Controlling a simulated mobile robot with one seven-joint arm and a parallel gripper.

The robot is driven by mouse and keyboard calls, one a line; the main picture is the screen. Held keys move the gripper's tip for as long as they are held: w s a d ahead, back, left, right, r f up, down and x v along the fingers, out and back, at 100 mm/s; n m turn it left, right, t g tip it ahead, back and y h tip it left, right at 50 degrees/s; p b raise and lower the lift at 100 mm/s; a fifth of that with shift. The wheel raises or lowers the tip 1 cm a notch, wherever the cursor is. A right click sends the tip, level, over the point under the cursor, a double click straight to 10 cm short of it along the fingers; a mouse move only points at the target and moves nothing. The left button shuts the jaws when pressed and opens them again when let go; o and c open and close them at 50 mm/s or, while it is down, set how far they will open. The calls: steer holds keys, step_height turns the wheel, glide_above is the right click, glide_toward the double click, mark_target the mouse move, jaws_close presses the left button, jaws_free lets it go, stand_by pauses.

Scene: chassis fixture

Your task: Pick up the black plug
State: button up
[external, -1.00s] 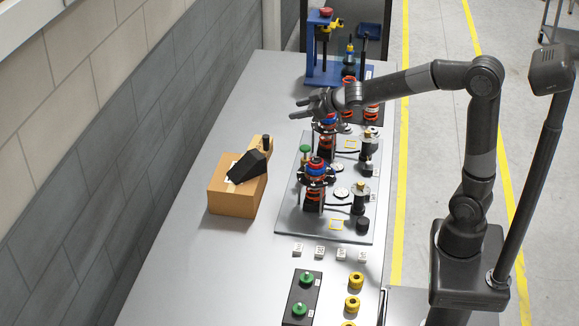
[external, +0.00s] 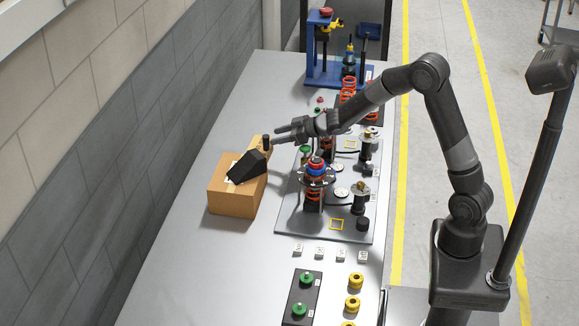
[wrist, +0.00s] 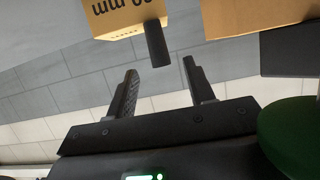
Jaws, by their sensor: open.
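A small black cylinder, which looks like the black plug (external: 266,141), stands at the back end of the tan block behind the cardboard box. In the wrist view the plug (wrist: 157,43) shows as a dark cylinder in front of a yellow-tan face with printed lettering. My gripper (external: 278,136) is open and close to the plug, just to its right in the external view. In the wrist view the plug is just beyond the gap between my fingertips (wrist: 160,69), and nothing is between them.
A cardboard box (external: 230,202) with a black wedge-shaped piece (external: 248,166) on it stands beside the plug. A metal plate (external: 290,216) with spring assemblies lies to the right, under my arm. A green knob (wrist: 290,135) is close in the wrist view. The table's left side is clear.

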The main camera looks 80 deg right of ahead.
mark_target(262, 149)
steer(key=x, duration=0.7)
steer(key=shift+w+r, duration=0.1)
steer(key=shift+w, duration=0.1)
jaws_close()
stand_by(0.4)
